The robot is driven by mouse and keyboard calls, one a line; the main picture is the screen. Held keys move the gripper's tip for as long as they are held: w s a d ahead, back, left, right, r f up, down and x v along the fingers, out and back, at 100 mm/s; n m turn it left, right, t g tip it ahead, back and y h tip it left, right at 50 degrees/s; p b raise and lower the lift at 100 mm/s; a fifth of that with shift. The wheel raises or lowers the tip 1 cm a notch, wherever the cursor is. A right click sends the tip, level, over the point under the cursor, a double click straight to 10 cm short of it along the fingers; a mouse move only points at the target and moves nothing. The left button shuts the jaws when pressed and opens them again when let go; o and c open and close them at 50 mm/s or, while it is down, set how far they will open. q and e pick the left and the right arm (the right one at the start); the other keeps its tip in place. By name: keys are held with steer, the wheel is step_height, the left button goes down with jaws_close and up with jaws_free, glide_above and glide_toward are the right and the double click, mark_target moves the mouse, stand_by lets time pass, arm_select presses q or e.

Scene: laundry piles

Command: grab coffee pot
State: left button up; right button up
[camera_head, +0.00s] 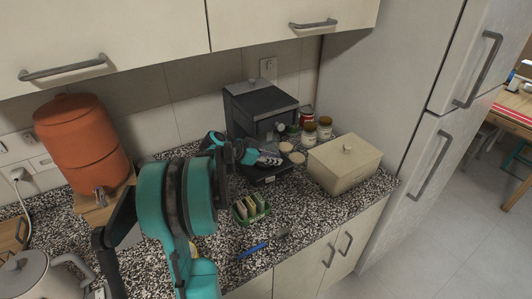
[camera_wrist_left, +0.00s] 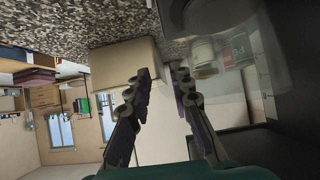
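The coffee pot shows in the left wrist view as a clear glass body (camera_wrist_left: 232,98) at the right, with jars visible through it. In the head view it is hard to make out at the front of the black coffee machine (camera_head: 262,104), partly behind my gripper. My left gripper (camera_head: 272,159) is in front of the machine. In the wrist view, its two fingers (camera_wrist_left: 162,76) are apart with a gap between them, and nothing is clearly held. The pot is beside the right finger; I cannot tell whether they touch. My right gripper is not in view.
A beige lidded box (camera_head: 343,165) stands right of the machine, with jars (camera_head: 309,132) and a red can (camera_head: 306,116) behind. A green sponge holder (camera_head: 250,208) and a blue brush (camera_head: 252,250) lie in front. A terracotta dispenser (camera_head: 82,143) and kettle (camera_head: 38,278) stand left.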

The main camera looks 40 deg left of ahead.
arm_select(q)
steer(key=b+x, duration=0.1)
steer(key=x, duration=0.2)
steer(key=shift+w+f, duration=0.15)
steer(key=shift+w, duration=0.05)
steer(key=shift+s, duration=0.1)
jaws_close()
